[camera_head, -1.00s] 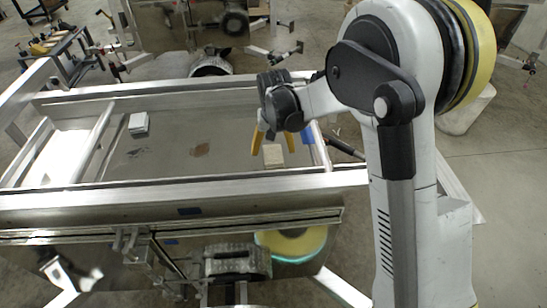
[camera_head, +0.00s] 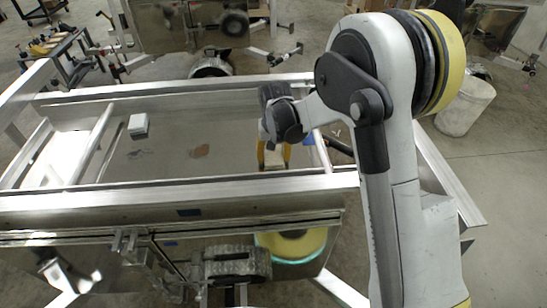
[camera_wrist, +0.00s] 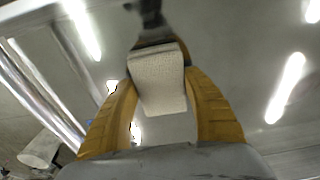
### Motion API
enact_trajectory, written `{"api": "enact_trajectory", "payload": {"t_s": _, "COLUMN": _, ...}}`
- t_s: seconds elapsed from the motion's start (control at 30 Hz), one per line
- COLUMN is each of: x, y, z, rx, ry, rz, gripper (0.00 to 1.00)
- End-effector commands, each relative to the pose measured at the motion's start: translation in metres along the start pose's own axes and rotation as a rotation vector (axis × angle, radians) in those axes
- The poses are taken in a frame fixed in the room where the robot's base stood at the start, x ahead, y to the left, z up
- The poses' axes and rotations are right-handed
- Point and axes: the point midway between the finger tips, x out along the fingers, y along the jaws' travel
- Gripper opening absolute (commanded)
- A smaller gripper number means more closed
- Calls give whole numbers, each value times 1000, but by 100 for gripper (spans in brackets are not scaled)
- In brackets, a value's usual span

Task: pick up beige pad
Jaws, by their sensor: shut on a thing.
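The beige pad (camera_wrist: 159,80) is a pale, textured block. In the wrist view it sits between the two yellow fingers of my gripper (camera_wrist: 160,110), which are shut on it. In the head view my gripper (camera_head: 273,155) is low over the right end of the trailer bed (camera_head: 185,125), with the pad (camera_head: 273,158) between its fingers. The pad is partly hidden there by the fingers. I cannot tell whether it touches the bed.
A small white block (camera_head: 139,124) lies on the bed further left, and a brown patch (camera_head: 200,151) marks the middle. Metal rails (camera_head: 180,189) frame the bed. A white bucket (camera_head: 466,108) stands on the floor at right.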

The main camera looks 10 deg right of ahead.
Motion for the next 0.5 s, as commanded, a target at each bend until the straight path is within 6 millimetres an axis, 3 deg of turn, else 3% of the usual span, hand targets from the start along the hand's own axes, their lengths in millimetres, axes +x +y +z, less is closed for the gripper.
{"api": "enact_trajectory", "payload": {"t_s": 0.17, "x": -17, "y": 0, "z": -2, "rx": 0, "ry": 0, "rz": 0, "gripper": 27}}
{"api": "enact_trajectory", "payload": {"t_s": 0.3, "x": -43, "y": 0, "z": -4, "rx": 0, "ry": 0, "rz": 0, "gripper": 27}}
{"api": "enact_trajectory", "payload": {"t_s": 0.5, "x": -72, "y": 36, "z": 25, "rx": 3, "ry": 0, "rz": 0, "gripper": 27}}
